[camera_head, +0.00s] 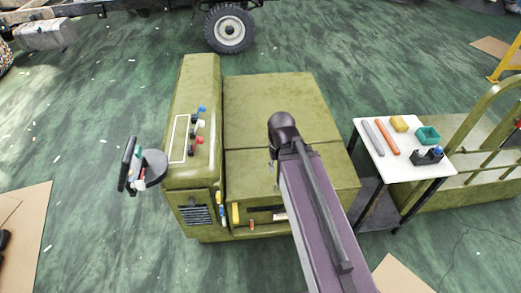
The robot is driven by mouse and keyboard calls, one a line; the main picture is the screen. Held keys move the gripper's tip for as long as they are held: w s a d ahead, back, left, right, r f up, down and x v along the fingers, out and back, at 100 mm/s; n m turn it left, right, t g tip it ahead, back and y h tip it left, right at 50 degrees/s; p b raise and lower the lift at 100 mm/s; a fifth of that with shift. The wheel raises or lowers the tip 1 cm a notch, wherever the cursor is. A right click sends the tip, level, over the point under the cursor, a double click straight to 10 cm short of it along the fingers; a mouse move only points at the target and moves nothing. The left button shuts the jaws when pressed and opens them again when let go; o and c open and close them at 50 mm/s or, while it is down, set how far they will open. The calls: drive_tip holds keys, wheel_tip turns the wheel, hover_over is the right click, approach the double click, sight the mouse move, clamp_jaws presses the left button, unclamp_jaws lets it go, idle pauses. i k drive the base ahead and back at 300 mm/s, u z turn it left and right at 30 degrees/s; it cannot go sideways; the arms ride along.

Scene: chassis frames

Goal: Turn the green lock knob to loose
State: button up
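I cannot make out a green lock knob in this view. An olive-green machine (275,105) stands in the middle, with a raised console on its left side. On the console are small handles with blue (202,109), white and red (199,140) tops. A round grey part with a black panel (127,163) and small coloured pieces sticks out at the console's left. My purple arm reaches over the machine's top from the lower right. Its black joint shows, but my gripper is not visible.
A white-topped table (400,165) at the right holds grey and orange bars, a yellow block, a teal tray and a dark holder. An olive railing stands beside it. A truck wheel (229,28) is at the back. Cardboard (22,235) lies at the left; green floor is open around it.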

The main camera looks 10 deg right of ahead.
sight(138, 154)
drive_tip(key=z, duration=0.55)
drive_tip(key=k, duration=0.1)
drive_tip(key=u, duration=2.7)
drive_tip(key=i, duration=3.3)
